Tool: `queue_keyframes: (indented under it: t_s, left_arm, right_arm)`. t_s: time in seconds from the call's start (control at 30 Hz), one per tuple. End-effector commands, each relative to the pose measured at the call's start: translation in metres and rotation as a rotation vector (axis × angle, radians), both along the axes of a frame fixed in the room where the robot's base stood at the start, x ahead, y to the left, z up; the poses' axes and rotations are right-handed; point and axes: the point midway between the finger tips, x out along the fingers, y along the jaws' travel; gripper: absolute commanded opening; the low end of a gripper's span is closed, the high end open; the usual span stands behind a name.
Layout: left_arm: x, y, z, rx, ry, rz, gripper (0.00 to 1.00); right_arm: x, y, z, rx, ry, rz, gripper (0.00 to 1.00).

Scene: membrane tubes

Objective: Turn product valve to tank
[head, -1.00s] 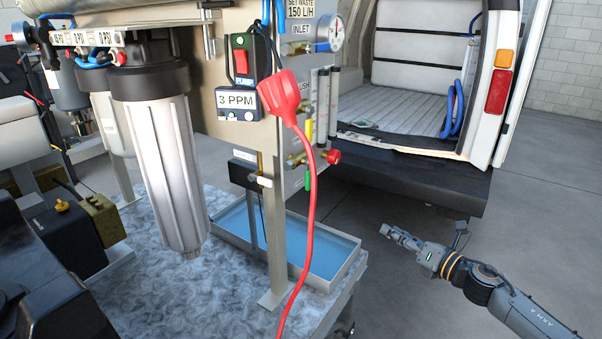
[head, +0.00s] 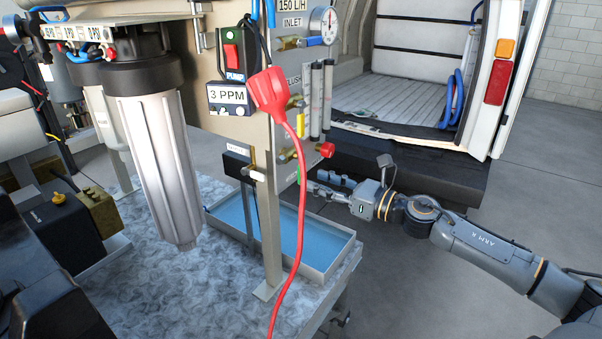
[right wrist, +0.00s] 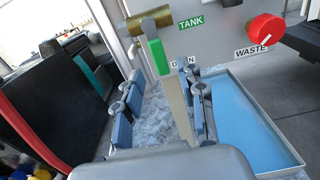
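The product valve shows in the right wrist view as a brass body with a green handle (right wrist: 158,56) that hangs down, slightly tilted. A green TANK label (right wrist: 189,22) is to its upper right, and a partly hidden label (right wrist: 183,62), probably DRAIN, is beside the handle's lower end. My right gripper (right wrist: 163,77) is open and empty, its blue-padded fingers spread on either side below the handle. I cannot tell whether they touch it. In the head view my right gripper (head: 316,183) is close to the panel's right edge.
A red WASTE knob (right wrist: 266,29) is right of the valve. A red plug with cable (head: 270,95) hangs in front of the panel. A blue-bottomed tray (head: 325,262) lies below. A white filter housing (head: 160,165) stands left. Open floor and a van (head: 405,75) are on the right.

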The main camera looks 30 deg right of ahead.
Motion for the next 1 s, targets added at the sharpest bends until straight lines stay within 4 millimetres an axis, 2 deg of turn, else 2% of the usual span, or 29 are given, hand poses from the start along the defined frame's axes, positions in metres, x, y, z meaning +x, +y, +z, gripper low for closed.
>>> queue_keyframes:
  t_s: [0.53,1.0]
  left_arm:
    - [0.000,-0.004,0.027,-0.004,0.000,0.002,0.40]
    - [0.000,-0.004,0.029,-0.004,0.000,0.001,0.40]
  right_arm:
    - [0.049,0.018,0.003,0.002,-0.001,-0.004,0.40]
    - [0.056,0.023,0.000,0.000,0.001,-0.001,0.40]
